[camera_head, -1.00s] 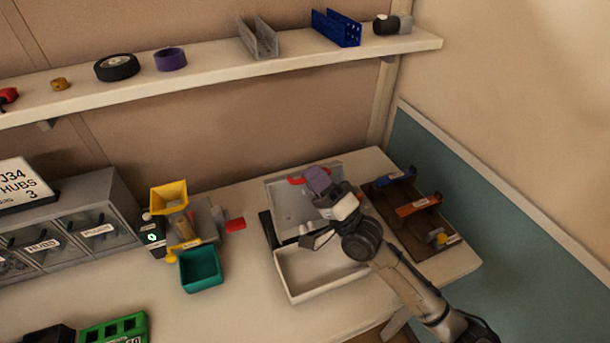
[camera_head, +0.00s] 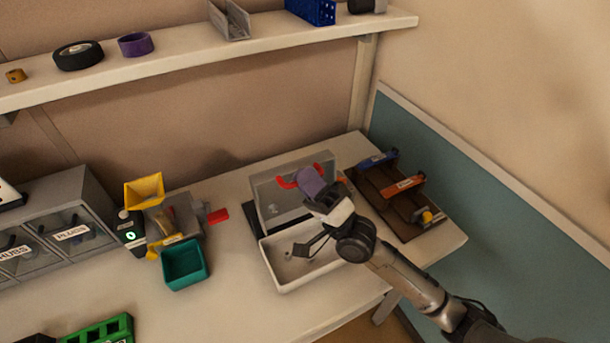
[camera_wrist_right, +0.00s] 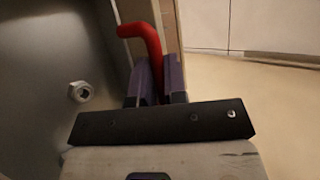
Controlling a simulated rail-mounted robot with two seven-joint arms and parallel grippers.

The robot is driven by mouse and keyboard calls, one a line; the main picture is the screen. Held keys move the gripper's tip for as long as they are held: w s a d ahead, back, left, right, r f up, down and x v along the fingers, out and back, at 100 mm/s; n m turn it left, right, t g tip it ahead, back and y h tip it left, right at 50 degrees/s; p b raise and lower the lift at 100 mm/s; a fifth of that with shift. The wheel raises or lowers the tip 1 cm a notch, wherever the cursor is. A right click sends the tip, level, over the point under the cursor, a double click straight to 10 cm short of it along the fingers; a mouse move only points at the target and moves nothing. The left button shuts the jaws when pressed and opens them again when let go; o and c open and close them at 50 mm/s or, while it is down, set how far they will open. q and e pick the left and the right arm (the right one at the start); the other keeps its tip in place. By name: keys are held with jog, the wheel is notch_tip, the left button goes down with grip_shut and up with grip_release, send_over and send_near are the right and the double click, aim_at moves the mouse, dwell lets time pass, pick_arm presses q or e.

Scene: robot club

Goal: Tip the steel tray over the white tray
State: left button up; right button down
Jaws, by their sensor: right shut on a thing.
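The steel tray (camera_head: 263,190) is grey with a red handle (camera_head: 286,183). It is tilted, with its far side raised and its inside facing the white tray. My right gripper (camera_head: 311,183), with purple fingers, is shut on the red handle, which also shows between the fingers in the right wrist view (camera_wrist_right: 143,38). A nut (camera_wrist_right: 80,91) lies against the steel surface in that view. The white tray (camera_head: 289,287) stands on the table just in front of the steel tray. A small grey piece (camera_head: 289,256) seems to lie in it. My forearm hides its right part.
A dark brown rack (camera_head: 400,222) with blue and orange parts stands to the right. A teal bin (camera_head: 186,265) and a yellow hopper (camera_head: 145,188) stand to the left. A shelf (camera_head: 190,66) runs above the table. The table front left of the white tray is clear.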

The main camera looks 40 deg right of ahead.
dwell(0.4)
jog(key=c, duration=1.5)
grip_release()
jog(key=shift+o, duration=0.2)
jog(key=shift+s+f, duration=0.15)
jog(key=b+v, duration=0.1)
jog(key=v, duration=1)
jog(key=shift+s+f+b, duration=0.25)
jog(key=shift+b, duration=0.15)
jog(key=shift+d, duration=0.1)
